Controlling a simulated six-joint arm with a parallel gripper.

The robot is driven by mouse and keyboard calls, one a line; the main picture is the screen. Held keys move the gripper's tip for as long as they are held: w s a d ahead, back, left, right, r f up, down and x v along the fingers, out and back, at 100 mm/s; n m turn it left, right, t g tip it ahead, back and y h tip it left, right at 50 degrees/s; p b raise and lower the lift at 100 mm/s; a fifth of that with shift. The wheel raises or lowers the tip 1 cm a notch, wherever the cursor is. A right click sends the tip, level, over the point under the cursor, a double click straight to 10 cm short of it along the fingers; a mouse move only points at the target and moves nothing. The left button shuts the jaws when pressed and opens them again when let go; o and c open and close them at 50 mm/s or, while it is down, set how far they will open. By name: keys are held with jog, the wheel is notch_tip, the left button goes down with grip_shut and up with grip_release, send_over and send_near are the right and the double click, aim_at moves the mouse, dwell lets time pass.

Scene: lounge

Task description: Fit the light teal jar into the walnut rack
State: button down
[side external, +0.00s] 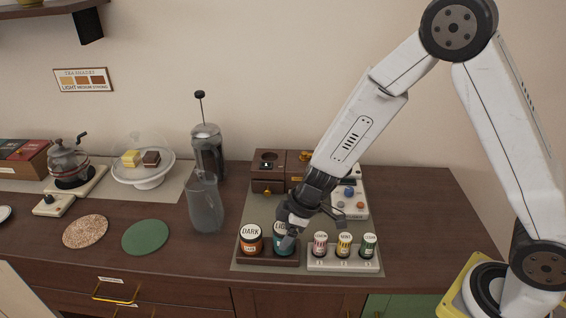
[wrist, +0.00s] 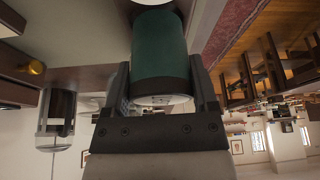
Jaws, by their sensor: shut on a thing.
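The light teal jar (side external: 284,247), with a label reading "LIGH" in part, stands upright at the right-hand place of the walnut rack (side external: 266,260). My gripper (side external: 289,230) comes down from above right and is shut on it, hiding part of its top and right side. In the wrist view the dark teal jar body (wrist: 160,45) sits between both fingers of my gripper (wrist: 160,72). An amber jar labelled DARK (side external: 251,241) stands in the rack's left place. I cannot tell whether the teal jar's base is fully down in its slot.
A pale rack with three small jars (side external: 343,262) stands close on the right. A wooden box (side external: 267,184) and a white control panel (side external: 352,205) are behind. A glass pitcher (side external: 206,207) and green mat (side external: 145,238) lie left.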

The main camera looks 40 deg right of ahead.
jog(key=shift+f, duration=1.05)
grip_release()
dwell(0.4)
jog(key=v, duration=0.7)
jog(key=shift+r, duration=0.25)
dwell(0.5)
jog(key=shift+s+d, duration=0.1)
jog(key=s+d+r+m+h, duration=0.3)
jog(key=s+d+r+m, duration=0.1)
jog(key=s+d+m, duration=0.5)
jog(key=shift+s+m+h, duration=0.3)
jog(key=shift+s+m, duration=0.2)
jog(key=shift+s, duration=0.3)
